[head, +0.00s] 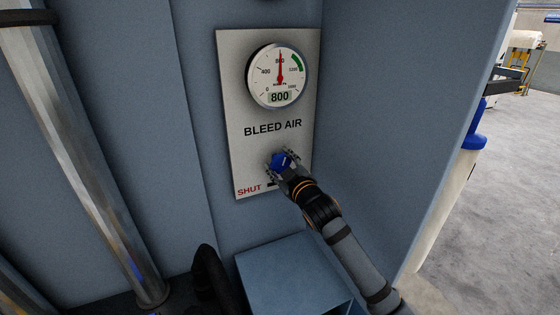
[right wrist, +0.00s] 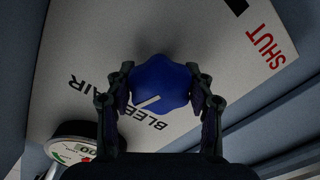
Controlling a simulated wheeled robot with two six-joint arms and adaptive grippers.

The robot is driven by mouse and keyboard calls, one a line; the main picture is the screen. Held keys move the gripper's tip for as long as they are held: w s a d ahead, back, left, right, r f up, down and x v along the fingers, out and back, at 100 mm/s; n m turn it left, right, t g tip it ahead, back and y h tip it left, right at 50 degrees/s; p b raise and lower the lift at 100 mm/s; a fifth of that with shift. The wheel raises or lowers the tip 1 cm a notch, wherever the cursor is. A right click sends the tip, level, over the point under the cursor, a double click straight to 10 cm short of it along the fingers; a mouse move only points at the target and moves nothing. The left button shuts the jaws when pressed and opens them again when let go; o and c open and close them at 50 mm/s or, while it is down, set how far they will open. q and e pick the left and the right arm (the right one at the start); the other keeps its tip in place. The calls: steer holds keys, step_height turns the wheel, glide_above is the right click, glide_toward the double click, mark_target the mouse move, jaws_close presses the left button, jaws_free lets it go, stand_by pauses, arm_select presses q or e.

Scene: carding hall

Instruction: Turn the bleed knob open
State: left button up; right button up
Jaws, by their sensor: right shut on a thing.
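The blue lobed bleed knob (head: 283,162) sits low on a pale plate (head: 245,120) marked BLEED AIR, with SHUT in red at its lower left. A white pointer line shows on the knob. My right gripper (head: 285,165) is shut on the knob. In the right wrist view the knob (right wrist: 160,88) lies between the two fingers of the gripper (right wrist: 160,92), one on each side. The round gauge (head: 279,76) above has its red needle pointing up and its display reads 800; a green band is at its upper right. My left gripper is not in view.
The plate is on a blue-grey panel in a recess, with a side wall (head: 400,100) at right. A blue box (head: 290,270) stands below the plate. A metal column (head: 85,150) rises at left. Open floor (head: 500,190) lies at far right.

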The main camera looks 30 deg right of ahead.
mark_target(283, 166)
steer(key=m, duration=0.4)
steer(key=shift+p, duration=0.35)
steer(key=shift+m, duration=2.2)
steer(key=o, duration=1.2)
steer(key=shift+c, duration=0.2)
steer(key=shift+s, duration=0.1)
steer(key=s, duration=0.7)
steer(key=shift+s+a, duration=0.15)
